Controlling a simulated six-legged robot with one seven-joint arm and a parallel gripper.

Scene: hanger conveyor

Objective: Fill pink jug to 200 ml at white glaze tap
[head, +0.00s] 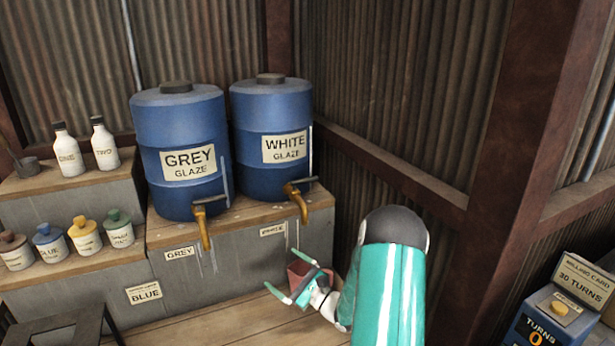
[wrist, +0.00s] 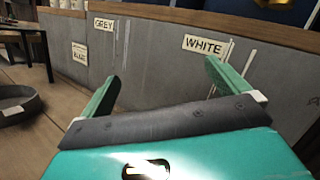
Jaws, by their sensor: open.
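The pink jug (head: 301,271) shows in the head view on the wooden surface below the white glaze tap. My gripper's fingers and wrist cover part of it, so its scale and contents are hidden. The white glaze tap (head: 299,204) is a brass spout on the blue WHITE GLAZE drum (head: 268,178). My gripper (head: 287,274) is open, with green fingers at the jug in the picture; I cannot tell whether they touch it. In the wrist view my open gripper (wrist: 170,88) has no jug visible between its fingers, only the grey block face with the WHITE label (wrist: 203,45).
The blue GREY GLAZE drum (head: 183,140) with its brass tap (head: 203,225) stands left. Small jars (head: 84,238) and white bottles (head: 68,150) stand on steps. A grey round dish (wrist: 22,104) lies left in the wrist view. A coin box (head: 548,322) is at lower right.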

